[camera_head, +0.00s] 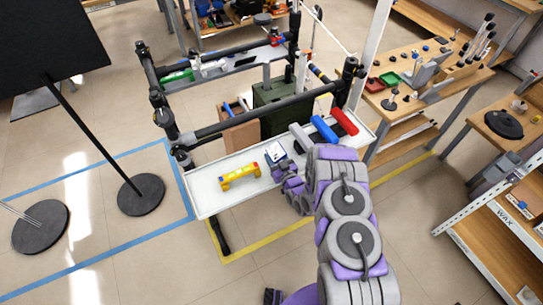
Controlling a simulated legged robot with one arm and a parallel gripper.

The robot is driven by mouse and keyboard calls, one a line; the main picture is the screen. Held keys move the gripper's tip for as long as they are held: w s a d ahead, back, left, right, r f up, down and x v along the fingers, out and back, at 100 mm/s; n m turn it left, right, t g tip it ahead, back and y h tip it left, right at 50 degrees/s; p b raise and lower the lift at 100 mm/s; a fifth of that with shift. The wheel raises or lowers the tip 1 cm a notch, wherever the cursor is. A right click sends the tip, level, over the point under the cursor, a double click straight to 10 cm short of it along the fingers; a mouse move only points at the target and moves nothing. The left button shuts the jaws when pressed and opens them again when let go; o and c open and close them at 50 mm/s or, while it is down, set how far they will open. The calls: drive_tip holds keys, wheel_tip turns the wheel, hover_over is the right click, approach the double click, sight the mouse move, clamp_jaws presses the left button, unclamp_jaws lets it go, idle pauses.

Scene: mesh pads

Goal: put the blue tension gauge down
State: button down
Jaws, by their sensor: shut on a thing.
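The blue tension gauge (275,152) has a pale face with blue edges. It is at the tips of my gripper (283,170), over the middle of the long white tray (215,197). My gripper is shut on it, coming from the tray's front side. The fingers are small and dark here, so their exact hold is hard to see. I cannot tell whether the gauge touches the tray or hangs just above it.
A yellow tool (240,177) lies on the tray to the left. Grey (299,134), blue (324,129) and red (344,121) rolls lie to the right. A black rail (250,120) runs behind the tray. Bare tray shows at the far left.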

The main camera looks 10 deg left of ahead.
sight(272, 155)
drive_tip(key=shift+w+a+f+b, duration=0.25)
drive_tip(key=shift+w+a+f, duration=0.2)
drive_tip(key=shift+w+f, duration=0.2)
drive_tip(key=shift+w+a+f+b, duration=0.25)
drive_tip(key=shift+w+a+f, duration=0.15)
drive_tip(key=shift+w+f, duration=0.2)
drive_tip(key=shift+r, duration=0.1)
drive_tip(key=shift+c, duration=2.1)
unclamp_jaws()
drive_tip(key=p+v, duration=0.2)
drive_tip(key=v, duration=1)
drive_tip(key=shift+p, duration=0.35)
drive_tip(key=shift+r, duration=0.1)
